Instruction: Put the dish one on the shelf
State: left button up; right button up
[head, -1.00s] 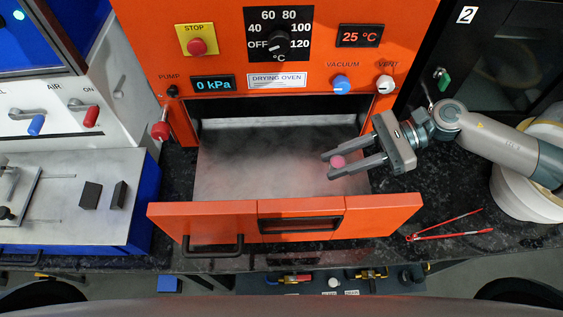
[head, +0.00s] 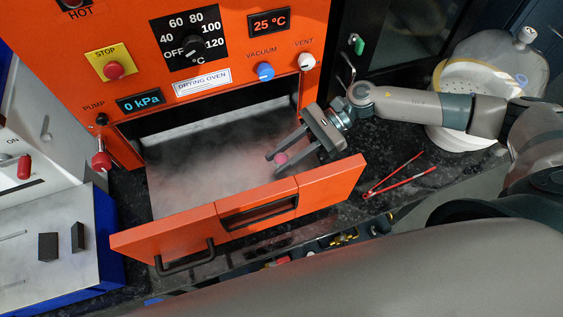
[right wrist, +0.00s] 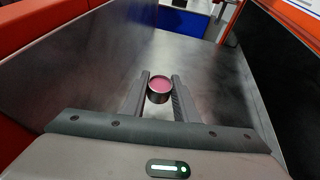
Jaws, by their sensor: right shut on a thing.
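A small round metal dish with a pink top (head: 281,158) is between the fingers of my right gripper (head: 273,165), which is shut on it. It also shows in the right wrist view as a dark-sided cup with a pink face (right wrist: 159,87), upright between the two fingers (right wrist: 160,76). The grey metal shelf (head: 190,185) is pulled out of the orange drying oven behind an orange front. The dish is over the right part of the shelf; I cannot tell if it touches it. My left gripper is not in view.
The orange drawer front (head: 160,238) with a black handle (head: 186,258) stands before the shelf. Red tweezers (head: 400,178) lie on the dark counter to the right. A white round container (head: 455,138) stands behind my right arm. The rest of the shelf is clear.

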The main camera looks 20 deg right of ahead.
notch_tip(320, 180, down, 3)
jog(key=shift+f+p, duration=0.15)
jog(key=shift+p, duration=0.6)
jog(key=shift+f, duration=0.4)
jog(key=shift+f+b, duration=0.25)
jog(key=shift+b, duration=0.05)
jog(key=o, duration=1)
jog(key=shift+o, duration=0.2)
jog(key=shift+r, duration=0.15)
